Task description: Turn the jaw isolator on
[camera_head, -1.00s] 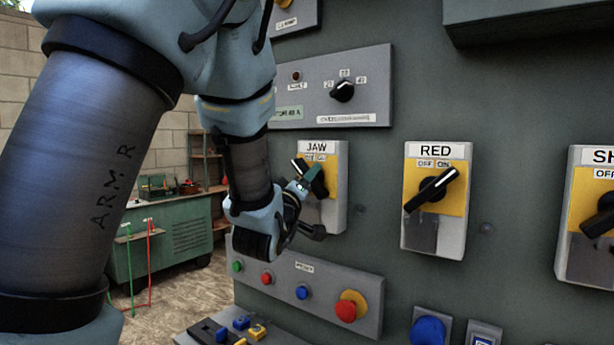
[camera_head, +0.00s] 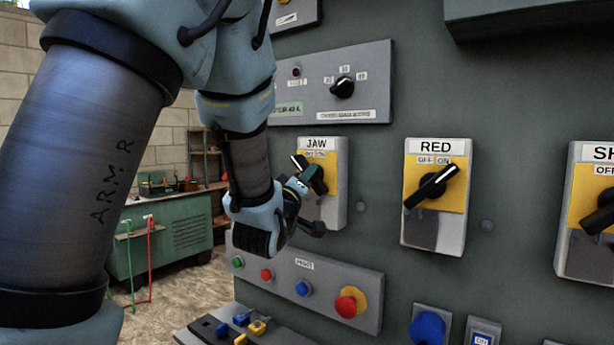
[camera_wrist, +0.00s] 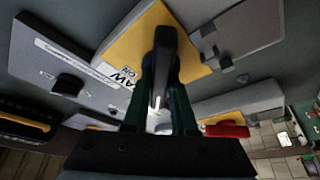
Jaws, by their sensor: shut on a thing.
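The jaw isolator (camera_head: 332,206) is a grey box with a yellow plate and a JAW label, left of the RED isolator in the head view. Its black rotary handle (camera_wrist: 163,62) stands between the two dark green fingers of my gripper (camera_wrist: 160,100) in the wrist view. My gripper is shut on this handle. In the head view my gripper (camera_head: 312,176) covers much of the handle, whose visible tip leans up and left, toward the OFF side. The ON label shows in the wrist view.
The RED isolator (camera_head: 423,232) has its handle pointing up and right, toward ON. Another isolator (camera_head: 592,250) is at the right edge. Below is a panel with push buttons and a red mushroom button (camera_head: 347,305). A selector panel (camera_head: 345,112) is above.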

